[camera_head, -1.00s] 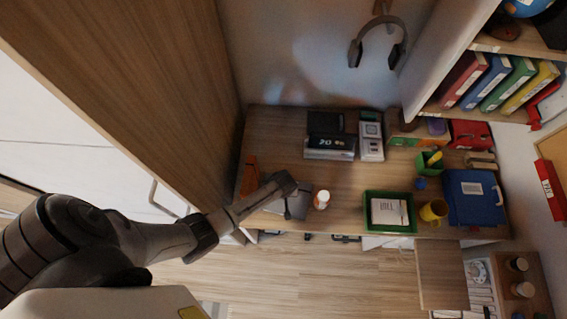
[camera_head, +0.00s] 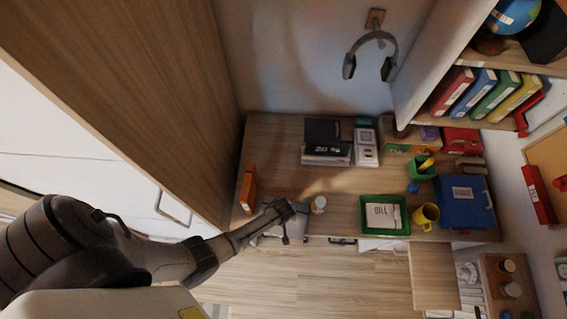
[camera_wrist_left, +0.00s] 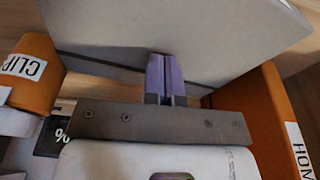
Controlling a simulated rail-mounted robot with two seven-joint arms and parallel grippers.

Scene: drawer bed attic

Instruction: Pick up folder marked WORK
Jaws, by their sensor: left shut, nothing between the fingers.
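No label reading WORK is legible in either view. Red (camera_head: 452,90), blue (camera_head: 474,93), green (camera_head: 495,95) and yellow (camera_head: 516,98) folders stand side by side on the shelf at upper right; their spine labels are too small to read. My left gripper (camera_head: 285,211) is over the desk's front left edge, far from these folders. In the left wrist view its purple fingertips (camera_wrist_left: 166,76) are together and empty, in front of a grey flat surface (camera_wrist_left: 185,28). My right gripper is not in view.
The wrist view shows orange items labelled CLIP (camera_wrist_left: 35,72) and HOM (camera_wrist_left: 270,110). A green tray (camera_head: 385,228), yellow mug (camera_head: 426,215) and blue box (camera_head: 464,201) stand farther right.

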